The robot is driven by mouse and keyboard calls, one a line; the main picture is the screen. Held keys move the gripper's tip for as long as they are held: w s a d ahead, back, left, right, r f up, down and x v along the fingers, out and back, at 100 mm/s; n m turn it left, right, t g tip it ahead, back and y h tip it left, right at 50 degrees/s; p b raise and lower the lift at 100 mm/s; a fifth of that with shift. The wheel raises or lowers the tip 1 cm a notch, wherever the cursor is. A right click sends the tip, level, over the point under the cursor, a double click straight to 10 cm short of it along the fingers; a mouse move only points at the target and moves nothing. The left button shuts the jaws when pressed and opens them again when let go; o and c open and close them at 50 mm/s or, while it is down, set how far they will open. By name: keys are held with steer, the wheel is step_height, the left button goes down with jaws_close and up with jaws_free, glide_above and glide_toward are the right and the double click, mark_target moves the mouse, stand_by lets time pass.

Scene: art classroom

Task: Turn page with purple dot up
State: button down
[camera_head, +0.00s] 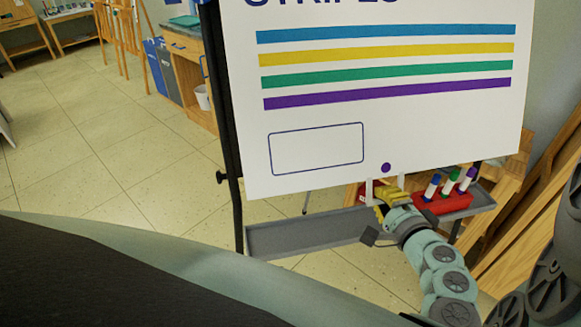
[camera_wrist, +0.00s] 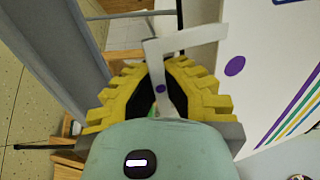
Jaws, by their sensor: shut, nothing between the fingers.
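The white page (camera_head: 225,90) hangs on an easel, headed by partly cut-off lettering, with blue, yellow, green and purple stripes and an empty outlined box. Its purple dot (camera_head: 386,167) is near the bottom edge, right of centre. My gripper (camera_head: 386,188) is just below that edge, under the dot, shut. In the wrist view its yellow, dark-lined fingers flank a white angled strip (camera_wrist: 188,40) bearing a small purple mark; I cannot tell what the strip belongs to. The page's purple dot (camera_wrist: 235,66) lies right of the fingers. Contact with the page is unclear.
A grey easel tray (camera_head: 300,235) runs below the page. A red holder (camera_head: 445,204) with several markers stands at its right end, close to my gripper. Wooden frames (camera_head: 535,215) lean at the right. The tiled floor (camera_head: 90,150) at the left is clear.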

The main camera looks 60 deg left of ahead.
steer(key=s+d+r, duration=0.3)
steer(key=d+r, duration=0.1)
steer(key=d, duration=0.3)
steer(key=shift+d, duration=0.2)
stand_by(0.4)
steer(key=shift+r, duration=0.1)
steer(key=s+d+r+p, duration=0.2)
steer(key=d+r+p, duration=0.4)
steer(key=p, duration=0.3)
steer(key=shift+s+d+r+p, duration=0.3)
steer(key=shift+s+d+p, duration=0.1)
stand_by(0.4)
